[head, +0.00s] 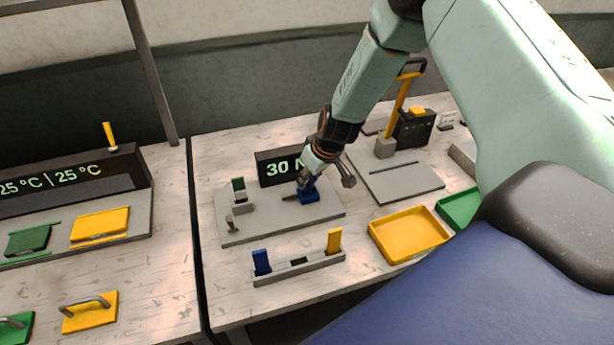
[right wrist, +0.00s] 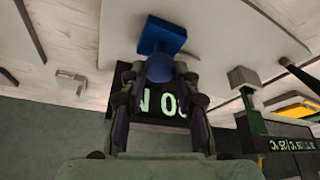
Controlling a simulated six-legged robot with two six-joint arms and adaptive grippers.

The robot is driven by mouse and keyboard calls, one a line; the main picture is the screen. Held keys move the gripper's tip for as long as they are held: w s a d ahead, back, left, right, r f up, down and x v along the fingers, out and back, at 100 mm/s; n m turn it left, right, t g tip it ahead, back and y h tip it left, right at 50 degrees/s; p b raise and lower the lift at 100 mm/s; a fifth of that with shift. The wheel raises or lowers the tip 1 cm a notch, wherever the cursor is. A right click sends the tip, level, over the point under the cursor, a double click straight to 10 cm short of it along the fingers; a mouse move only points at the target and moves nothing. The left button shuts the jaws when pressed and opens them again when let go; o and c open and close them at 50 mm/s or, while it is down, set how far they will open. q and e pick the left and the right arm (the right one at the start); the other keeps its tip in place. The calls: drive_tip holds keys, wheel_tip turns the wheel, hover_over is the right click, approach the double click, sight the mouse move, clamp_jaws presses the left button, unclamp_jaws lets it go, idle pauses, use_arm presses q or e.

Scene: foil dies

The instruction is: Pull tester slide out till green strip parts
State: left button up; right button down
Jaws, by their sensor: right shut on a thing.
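The tester is a grey plate (head: 262,226) with a dark display (head: 270,168) behind it. The figure 30 shows, and the rest is partly covered by my right gripper. The blue slide (head: 310,197) sits at the right part of the plate. My right gripper (head: 306,184) is shut on its knob from above; in the right wrist view the round blue knob (right wrist: 159,69) is between the fingers, against the blue block (right wrist: 163,33). A grey clamp with a green piece (head: 239,187) stands at the plate's left. I cannot tell whether a strip spans clamp and slide. My left gripper is not in view.
A rack (head: 299,266) with a blue and a yellow upright piece stands in front. A yellow tray (head: 408,258) and a green tray (head: 450,217) lie right. A press with a yellow lever (head: 397,105) stands behind. A short post (head: 231,225) rises from the plate's left front.

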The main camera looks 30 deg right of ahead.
drive_tip(key=c, duration=1.3)
unclamp_jaws()
drive_tip(key=o, duration=0.3)
drive_tip(key=shift+s, duration=0.1)
